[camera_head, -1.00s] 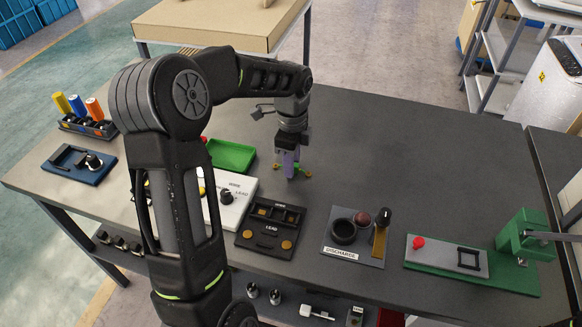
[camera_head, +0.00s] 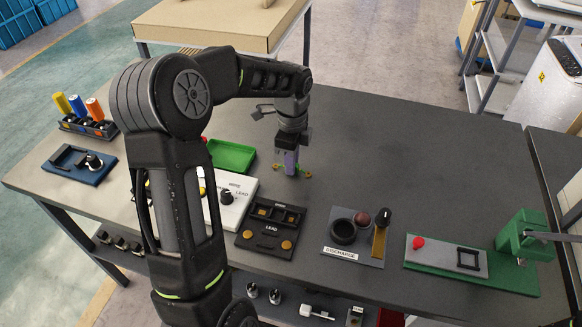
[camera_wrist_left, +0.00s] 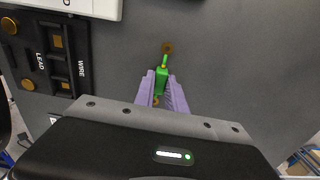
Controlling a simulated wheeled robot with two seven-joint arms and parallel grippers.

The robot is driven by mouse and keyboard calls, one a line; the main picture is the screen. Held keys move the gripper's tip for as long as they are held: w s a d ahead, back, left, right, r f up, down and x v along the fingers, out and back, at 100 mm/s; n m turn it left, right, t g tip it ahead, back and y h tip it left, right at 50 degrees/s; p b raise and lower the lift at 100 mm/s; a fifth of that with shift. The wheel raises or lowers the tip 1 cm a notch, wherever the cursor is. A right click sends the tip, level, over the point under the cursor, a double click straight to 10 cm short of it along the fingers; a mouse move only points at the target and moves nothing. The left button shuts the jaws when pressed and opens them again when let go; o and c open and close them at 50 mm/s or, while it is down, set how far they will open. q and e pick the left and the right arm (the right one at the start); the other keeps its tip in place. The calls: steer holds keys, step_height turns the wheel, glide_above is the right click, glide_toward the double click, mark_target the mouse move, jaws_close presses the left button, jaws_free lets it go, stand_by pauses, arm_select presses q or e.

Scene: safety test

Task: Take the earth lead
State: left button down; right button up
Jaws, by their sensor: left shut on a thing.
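My left gripper (camera_head: 291,168) is shut on the earth lead, a small green piece with brass-coloured ends (camera_head: 306,174). In the left wrist view the purple fingers (camera_wrist_left: 161,90) close on the green body of the earth lead (camera_wrist_left: 161,78), and a brass ring shows beyond the fingertips. The lead is over the grey bench top; I cannot tell how high it is above it. A black holder (camera_head: 271,229) marked LEAD and WIRE stands just in front of the gripper, and it also shows in the left wrist view (camera_wrist_left: 59,70). My right gripper is not seen.
A white board (camera_head: 229,202) and a green tray (camera_head: 232,156) lie left of the gripper. A grey DISCHARGE plate (camera_head: 366,257) and a green base (camera_head: 515,277) with a clamp stand to the right. The bench behind and right of the gripper is clear.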

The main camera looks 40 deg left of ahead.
arm_select(q)
steer(key=shift+r+p, duration=2.6)
steer(key=shift+r, duration=0.7)
